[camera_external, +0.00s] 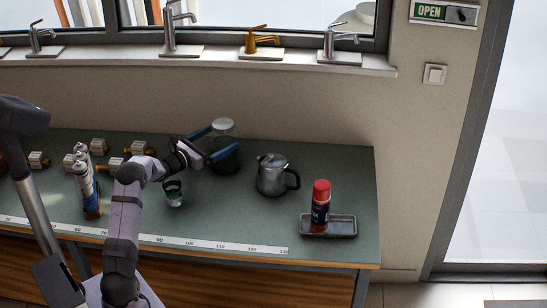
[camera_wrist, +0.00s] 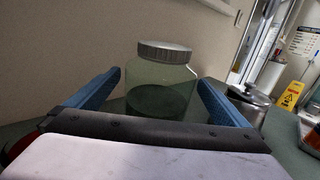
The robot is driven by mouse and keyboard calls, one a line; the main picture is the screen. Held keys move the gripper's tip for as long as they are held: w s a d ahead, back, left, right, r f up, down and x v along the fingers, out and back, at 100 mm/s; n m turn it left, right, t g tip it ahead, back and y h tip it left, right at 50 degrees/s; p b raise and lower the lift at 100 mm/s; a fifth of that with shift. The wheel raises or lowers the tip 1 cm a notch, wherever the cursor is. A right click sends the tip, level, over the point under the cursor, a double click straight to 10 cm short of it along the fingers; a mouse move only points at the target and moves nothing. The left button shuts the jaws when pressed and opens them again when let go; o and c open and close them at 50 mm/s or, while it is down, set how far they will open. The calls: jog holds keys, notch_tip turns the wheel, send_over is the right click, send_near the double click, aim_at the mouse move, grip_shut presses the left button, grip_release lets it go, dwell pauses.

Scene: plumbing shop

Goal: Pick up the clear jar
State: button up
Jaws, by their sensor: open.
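The clear jar (camera_external: 224,154) stands upright on the green bench top, near the back by the wall. It has a pale lid and see-through sides, and the bench shows darker through its lower part. In the wrist view the jar (camera_wrist: 161,82) is straight ahead, between and beyond the blue fingers. My gripper (camera_external: 217,142) is open, with one blue finger on each side of the jar in the external view. The wrist view also shows my gripper (camera_wrist: 160,88) with its fingers wide apart. I cannot tell whether either finger touches the jar.
A metal pot (camera_external: 272,176) stands just right of the jar. A red-capped can (camera_external: 320,205) stands on a dark tray (camera_external: 345,226) farther right. A small cup (camera_external: 173,193) sits in front of my gripper. The wall is close behind.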

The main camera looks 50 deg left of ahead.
jog(key=shift+w+a+p, duration=0.15)
jog(key=shift+w+p, duration=0.15)
jog(key=shift+w, duration=1.1)
jog(key=c, duration=1.5)
jog(key=shift+r, duration=0.3)
jog(key=shift+c, duration=1.3)
jog(key=shift+r, duration=0.1)
